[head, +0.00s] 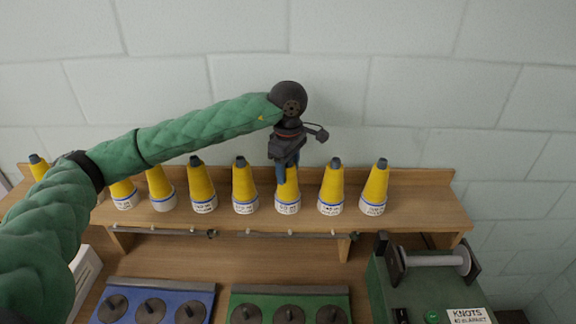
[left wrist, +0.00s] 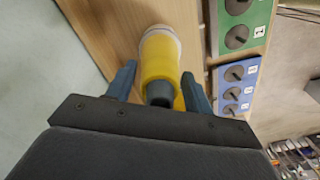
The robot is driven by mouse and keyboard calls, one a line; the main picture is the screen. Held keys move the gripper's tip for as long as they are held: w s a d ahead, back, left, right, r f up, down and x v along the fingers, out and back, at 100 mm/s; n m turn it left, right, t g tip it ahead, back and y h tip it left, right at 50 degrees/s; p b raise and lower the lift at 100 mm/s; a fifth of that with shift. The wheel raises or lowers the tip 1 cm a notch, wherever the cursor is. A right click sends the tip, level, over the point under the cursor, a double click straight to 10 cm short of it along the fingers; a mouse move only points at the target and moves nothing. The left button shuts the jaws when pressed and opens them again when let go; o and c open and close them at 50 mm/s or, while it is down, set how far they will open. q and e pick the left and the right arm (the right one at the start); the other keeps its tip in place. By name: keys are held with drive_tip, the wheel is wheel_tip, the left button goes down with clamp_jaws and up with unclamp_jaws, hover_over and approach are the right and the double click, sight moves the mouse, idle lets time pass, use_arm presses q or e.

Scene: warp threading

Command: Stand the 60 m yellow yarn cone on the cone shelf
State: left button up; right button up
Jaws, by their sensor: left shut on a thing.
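My left gripper (head: 286,172) is above the shelf, pointing down, shut on the upper part of a yellow yarn cone (head: 288,193). This cone has a white, blue-banded base with a label too small to read. It is upright in the row on the wooden cone shelf (head: 437,205), its base level with its neighbours; whether it touches the board I cannot tell. In the left wrist view the cone (left wrist: 160,58) lies between the two fingers (left wrist: 160,92), dark tip toward me. My right gripper is not in view.
Similar cones stand close on both sides, one left (head: 244,188) and one right (head: 331,188). Below are a blue panel (head: 190,290), a green panel (head: 285,293) with dark knobs, and a green machine (head: 430,285) with a white spool. The shelf's right end is bare.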

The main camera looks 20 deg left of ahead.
use_arm(q)
drive_tip(key=shift+f, duration=0.1)
drive_tip(key=o, duration=0.8)
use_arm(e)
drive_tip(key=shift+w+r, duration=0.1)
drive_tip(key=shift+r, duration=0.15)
